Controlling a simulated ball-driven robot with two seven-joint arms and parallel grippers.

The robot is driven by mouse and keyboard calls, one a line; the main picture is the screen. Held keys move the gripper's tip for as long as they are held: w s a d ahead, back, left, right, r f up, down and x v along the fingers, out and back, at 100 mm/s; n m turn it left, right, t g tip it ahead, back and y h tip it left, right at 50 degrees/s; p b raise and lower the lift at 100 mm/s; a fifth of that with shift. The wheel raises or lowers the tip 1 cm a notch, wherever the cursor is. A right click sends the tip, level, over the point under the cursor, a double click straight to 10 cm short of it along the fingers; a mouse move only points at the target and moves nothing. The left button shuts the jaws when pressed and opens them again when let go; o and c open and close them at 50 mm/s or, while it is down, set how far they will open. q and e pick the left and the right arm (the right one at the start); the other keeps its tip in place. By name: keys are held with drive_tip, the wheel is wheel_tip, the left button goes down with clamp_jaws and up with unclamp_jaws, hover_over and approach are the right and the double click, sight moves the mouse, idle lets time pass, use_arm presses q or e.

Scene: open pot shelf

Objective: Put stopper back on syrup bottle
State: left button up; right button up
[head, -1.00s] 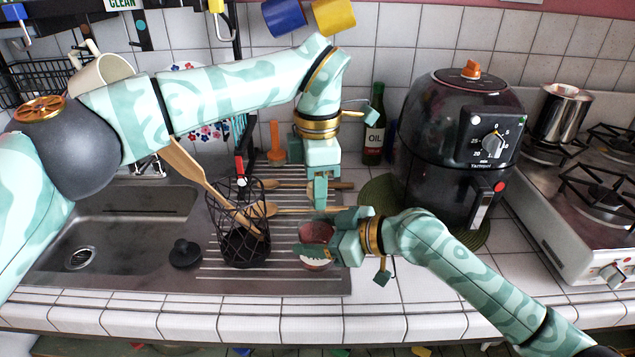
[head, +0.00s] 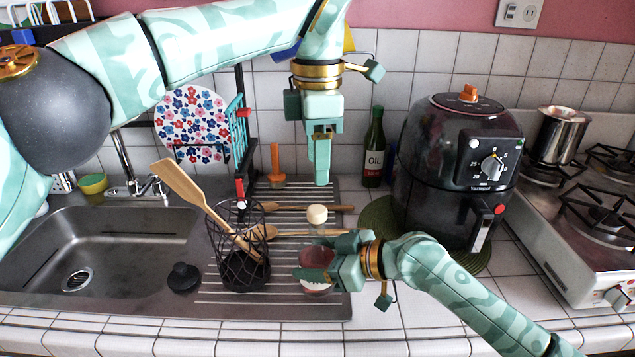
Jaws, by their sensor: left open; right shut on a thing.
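The syrup bottle (head: 316,257) has a dark red body with a pale patch low down and a clear upper part. It stands on the ribbed drainboard. My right gripper (head: 316,272) is shut on its body from the right, and a finger hides part of it. The cream, rounded stopper (head: 317,213) sits at the top of the bottle; I cannot tell how deep it is seated. My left gripper (head: 319,184) is open and empty, pointing down just above the stopper with a small gap between.
A black wire utensil holder (head: 240,265) with wooden tools stands left of the bottle. A black sink plug (head: 184,277) lies beside the sink (head: 110,270). An oil bottle (head: 374,150) and black air fryer (head: 455,160) stand right and behind. Wooden spoons lie behind the bottle.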

use_arm(q)
drive_tip(key=shift+r, duration=0.85)
use_arm(e)
drive_tip(key=o, duration=1.5)
drive_tip(key=shift+c, duration=0.2)
use_arm(q)
drive_tip(key=shift+s+r+p, duration=0.25)
drive_tip(key=shift+r+p, duration=0.7)
drive_tip(key=shift+r, duration=0.3)
use_arm(e)
drive_tip(key=v, duration=1.6)
drive_tip(key=shift+d, duration=0.2)
drive_tip(key=shift+s, duration=0.1)
